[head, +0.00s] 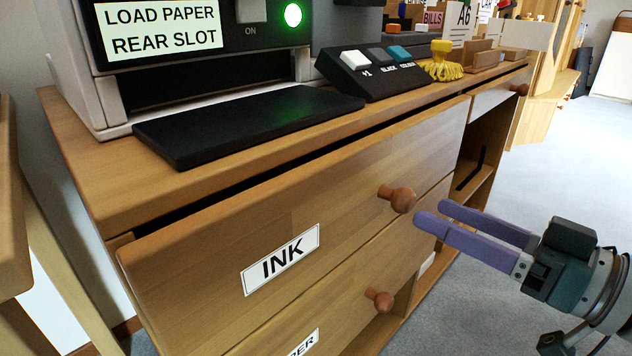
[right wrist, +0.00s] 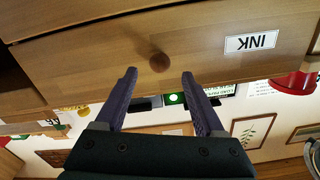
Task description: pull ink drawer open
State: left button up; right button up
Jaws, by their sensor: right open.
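The ink drawer (head: 215,240) is the upper wooden drawer, with a white INK label (head: 281,259) and a round brown knob (head: 403,199). Its front stands slightly out from the cabinet, with a dark gap along its top edge. My right gripper (head: 429,212) has two purple fingers, open and pointing at the knob from the right, just in front of it. In the right wrist view the knob (right wrist: 159,62) shows between and just beyond the fingertips (right wrist: 159,73), with no contact visible. The INK label (right wrist: 251,42) reads upside down there. My left gripper is not in view.
The paper drawer's knob (head: 379,300) is just below. A printer (head: 165,80), its black tray (head: 250,125), a button panel (head: 375,70) and a yellow item (head: 442,68) stand on the cabinet top (head: 85,135). Open shelves (head: 475,180) are at right; the floor (head: 560,150) beyond is clear.

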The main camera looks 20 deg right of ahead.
aim_at(413, 203)
jog(key=b+x, duration=0.1)
jog(key=x, duration=0.3)
jog(key=shift+w, duration=0.15)
grip_shut()
dwell(0.5)
dwell(0.8)
